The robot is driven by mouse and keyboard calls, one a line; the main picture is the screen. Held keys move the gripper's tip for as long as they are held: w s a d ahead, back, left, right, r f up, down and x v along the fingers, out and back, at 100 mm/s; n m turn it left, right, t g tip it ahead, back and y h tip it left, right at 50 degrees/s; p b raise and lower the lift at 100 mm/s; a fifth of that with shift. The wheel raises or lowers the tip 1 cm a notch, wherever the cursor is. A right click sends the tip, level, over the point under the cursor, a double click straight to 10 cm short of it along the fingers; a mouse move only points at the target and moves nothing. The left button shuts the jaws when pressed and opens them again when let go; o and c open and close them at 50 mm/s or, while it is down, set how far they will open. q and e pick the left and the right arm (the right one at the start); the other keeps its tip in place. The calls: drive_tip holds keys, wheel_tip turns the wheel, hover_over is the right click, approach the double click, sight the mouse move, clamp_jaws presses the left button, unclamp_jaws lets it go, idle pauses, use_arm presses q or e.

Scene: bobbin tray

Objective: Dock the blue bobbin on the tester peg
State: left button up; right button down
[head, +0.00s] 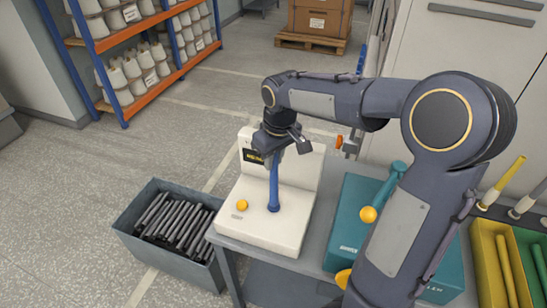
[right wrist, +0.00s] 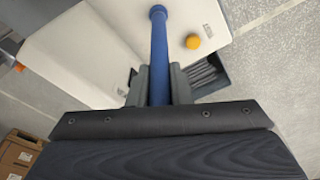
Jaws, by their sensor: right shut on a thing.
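The blue bobbin (head: 274,185) stands about upright over the deck of the white tester (head: 256,227), and it also shows in the right wrist view (right wrist: 158,50). My right gripper (head: 279,150) is shut on its upper part, with one finger on each side of the bobbin in the right wrist view (right wrist: 159,87). The bobbin's lower end is at the deck, behind and to the right of an orange knob (head: 242,205). The tester peg is not visible; I cannot tell whether the bobbin is around it. My left gripper is out of view.
A dark grey bin (head: 140,236) of dark bobbins stands left of the tester. A teal machine (head: 345,228) with a yellow knob is on the right, partly behind my right arm. Yellow (head: 482,238) and green trays lie farther right. A shelf of cones (head: 135,104) is at back left.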

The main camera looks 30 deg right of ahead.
drive_tip(key=shift+f+b, duration=0.4)
drive_tip(key=shift+f, duration=0.2)
idle(0.5)
drive_tip(key=c, duration=1.6)
unclamp_jaws()
wheel_tip(320, 180, up, 11)
drive_tip(key=s+p, duration=0.1)
drive_tip(key=p, duration=0.7)
drive_tip(key=shift+s+d+p, duration=0.15)
drive_tip(key=shift+s+p, duration=0.15)
drive_tip(key=shift+s, duration=0.1)
drive_tip(key=s+a+f+m+t+y+b, duration=0.1)
drive_tip(key=s+a+f+m+t+b, duration=0.1)
drive_tip(key=s, duration=0.8)
drive_tip(key=s+a+f+m+t+y+b, duration=0.1)
drive_tip(key=s+a, duration=0.4)
drive_tip(key=s, duration=0.5)
wheel_tip(320, 180, down, 2)
drive_tip(key=shift+s+a+f+m+t+y+b, duration=0.15)
drive_tip(key=shift+a+m+t+y+b, duration=0.2)
drive_tip(key=shift+y+b, duration=0.35)
